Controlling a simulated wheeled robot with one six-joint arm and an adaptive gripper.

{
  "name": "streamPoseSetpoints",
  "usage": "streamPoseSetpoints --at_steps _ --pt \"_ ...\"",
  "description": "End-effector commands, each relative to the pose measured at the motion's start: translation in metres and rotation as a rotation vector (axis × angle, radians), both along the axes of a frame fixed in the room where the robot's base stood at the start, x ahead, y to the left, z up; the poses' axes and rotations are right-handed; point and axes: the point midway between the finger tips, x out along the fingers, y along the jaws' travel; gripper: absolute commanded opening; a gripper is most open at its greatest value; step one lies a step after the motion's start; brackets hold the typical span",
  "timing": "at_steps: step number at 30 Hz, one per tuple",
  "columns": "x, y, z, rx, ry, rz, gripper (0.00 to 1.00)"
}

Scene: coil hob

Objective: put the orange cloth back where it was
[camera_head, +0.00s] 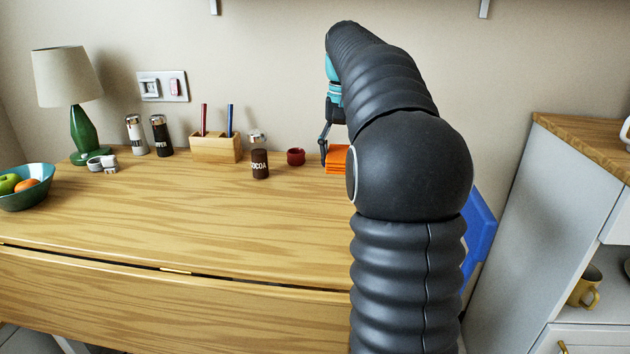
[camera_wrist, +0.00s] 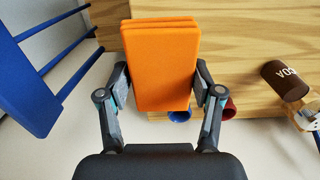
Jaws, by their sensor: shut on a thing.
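The orange cloth (camera_head: 336,160) is a folded, layered block at the back of the wooden table, partly hidden behind my arm in the head view. In the wrist view the orange cloth (camera_wrist: 160,65) fills the space between my fingers. My gripper (camera_wrist: 161,76) is shut on it, with one finger at each side. In the head view my gripper (camera_head: 326,142) shows only in part beside my arm. I cannot tell whether the cloth touches the tabletop.
The wooden table (camera_head: 200,220) has clear room in front. A red pot (camera_head: 296,156), a cocoa jar (camera_head: 260,165) and a wooden pen holder (camera_head: 215,149) stand left of the cloth. A small blue object (camera_wrist: 180,116) shows beside the cloth. A blue chair (camera_head: 481,235) is at right.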

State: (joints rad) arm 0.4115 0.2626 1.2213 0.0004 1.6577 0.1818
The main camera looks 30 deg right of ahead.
Motion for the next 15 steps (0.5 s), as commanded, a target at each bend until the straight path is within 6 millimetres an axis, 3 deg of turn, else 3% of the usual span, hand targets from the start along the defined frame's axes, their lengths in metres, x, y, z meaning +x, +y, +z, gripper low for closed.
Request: streamPoseSetpoints --at_steps 7,15 --pt "0.030 0.033 -0.027 0.000 0.001 0.002 0.22" --pt "0.039 0.042 -0.039 0.001 0.001 -0.001 0.22"
